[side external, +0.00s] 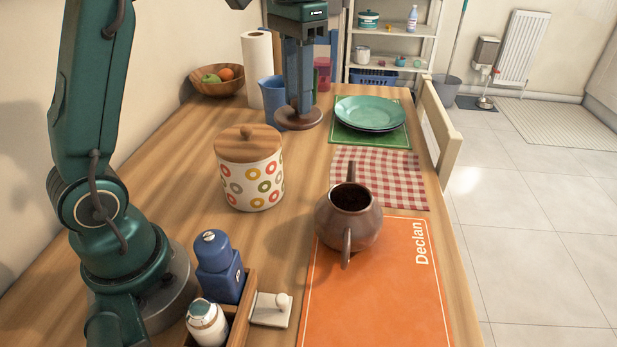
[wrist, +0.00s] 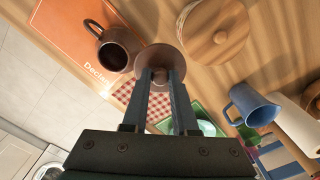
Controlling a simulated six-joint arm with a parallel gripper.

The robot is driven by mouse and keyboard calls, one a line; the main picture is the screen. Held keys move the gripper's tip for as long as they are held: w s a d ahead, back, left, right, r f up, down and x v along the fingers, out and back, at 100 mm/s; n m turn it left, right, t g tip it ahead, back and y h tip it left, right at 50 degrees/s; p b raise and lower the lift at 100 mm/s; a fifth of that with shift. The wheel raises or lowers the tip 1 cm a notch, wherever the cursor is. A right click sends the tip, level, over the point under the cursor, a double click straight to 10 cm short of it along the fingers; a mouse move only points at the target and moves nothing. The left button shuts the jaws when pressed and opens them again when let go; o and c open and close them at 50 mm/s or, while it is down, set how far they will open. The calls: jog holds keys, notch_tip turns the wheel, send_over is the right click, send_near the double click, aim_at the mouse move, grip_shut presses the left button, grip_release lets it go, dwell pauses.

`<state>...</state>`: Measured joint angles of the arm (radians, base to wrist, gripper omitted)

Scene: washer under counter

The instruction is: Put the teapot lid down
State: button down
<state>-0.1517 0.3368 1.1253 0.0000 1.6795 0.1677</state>
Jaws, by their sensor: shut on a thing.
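The brown teapot lid (side external: 299,119) is a round disc. My gripper (wrist: 160,76) is shut on its knob, and the lid also shows at the fingertips in the wrist view (wrist: 163,57). The lid looks roughly level. In the side view it appears in front of the blue pitcher; I cannot tell surely whether it touches the table. The brown teapot (side external: 349,222) stands upright and uncovered, with a dark inside, at the orange placemat (side external: 385,290). It also shows left of the lid in the wrist view (wrist: 118,52).
A dotted canister (side external: 250,180) with a wooden lid stands left of the teapot. The blue pitcher (side external: 270,95), paper roll (side external: 257,60) and fruit bowl (side external: 219,87) are behind. Green plates (side external: 370,112) lie beyond the checkered cloth (side external: 375,175). Bare wood shows between canister and placemats.

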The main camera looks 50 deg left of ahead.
jog(key=shift+a+r, duration=0.35)
jog(key=shift+a, duration=0.25)
jog(key=shift+w+a+f+m, duration=0.1)
jog(key=shift+w+a+m, duration=0.05)
jog(key=shift+m, duration=0.55)
jog(key=shift+w+f+m, duration=0.15)
jog(key=shift+f+m, duration=0.25)
jog(key=shift+m, duration=0.3)
jog(key=s+d+f+m, duration=0.3)
jog(key=d+f+m, duration=0.1)
jog(key=d, duration=0.4)
jog(key=s+d+f+m, duration=0.3)
jog(key=d+f+m, duration=0.2)
jog(key=d, duration=0.3)
jog(key=s+d+f+m, duration=0.3)
jog(key=d+f+m, duration=0.2)
jog(key=d, duration=0.3)
jog(key=shift+s+d+f+m, duration=0.1)
jog(key=shift+s+f+m, duration=0.05)
jog(key=shift+s+m, duration=0.3)
jog(key=shift+w+d+f, duration=0.1)
jog(key=shift+f, duration=1.95)
jog(key=shift+f, duration=0.1)
